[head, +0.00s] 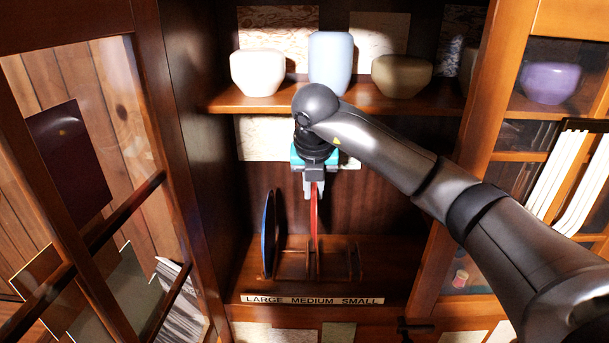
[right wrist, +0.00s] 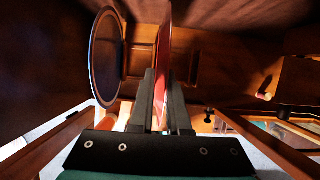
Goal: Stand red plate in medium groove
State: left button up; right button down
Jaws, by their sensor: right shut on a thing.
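The red plate (head: 315,220) is upright and edge-on, above the middle part of the wooden rack (head: 335,278). My right gripper (head: 314,191) is shut on its upper part from above. In the right wrist view the red plate (right wrist: 165,45) stands between the two fingers (right wrist: 162,100). Its lower edge comes down near the rack's middle dividers, over the word MEDIUM on the label (head: 312,300). I cannot tell whether it touches the groove. My left gripper is not in view.
A blue plate (head: 268,235) stands upright at the rack's left, on the LARGE side; it also shows in the right wrist view (right wrist: 105,57). The shelf above (head: 225,100) holds several vases. Cabinet walls and open glass doors (head: 95,130) flank the space. The SMALL side looks empty.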

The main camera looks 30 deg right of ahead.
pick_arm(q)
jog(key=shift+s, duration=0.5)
pick_arm(e)
jog(key=shift+w+d+r+t, duration=0.2)
jog(key=shift+w+r+t, duration=0.1)
jog(key=shift+r, duration=0.35)
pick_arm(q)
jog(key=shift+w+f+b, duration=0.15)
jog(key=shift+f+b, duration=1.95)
pick_arm(e)
jog(key=shift+s+f, duration=0.2)
jog(key=shift+f, duration=2.9)
jog(key=shift+a, duration=0.1)
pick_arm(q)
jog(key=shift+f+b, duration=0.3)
pick_arm(e)
jog(key=shift+w, duration=0.1)
pick_arm(q)
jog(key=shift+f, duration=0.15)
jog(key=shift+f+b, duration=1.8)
jog(key=shift+b, duration=0.15)
pick_arm(e)
jog(key=shift+f, duration=2.3)
jog(key=c, duration=0.8)
grip_release()
jog(key=shift+f, duration=0.1)
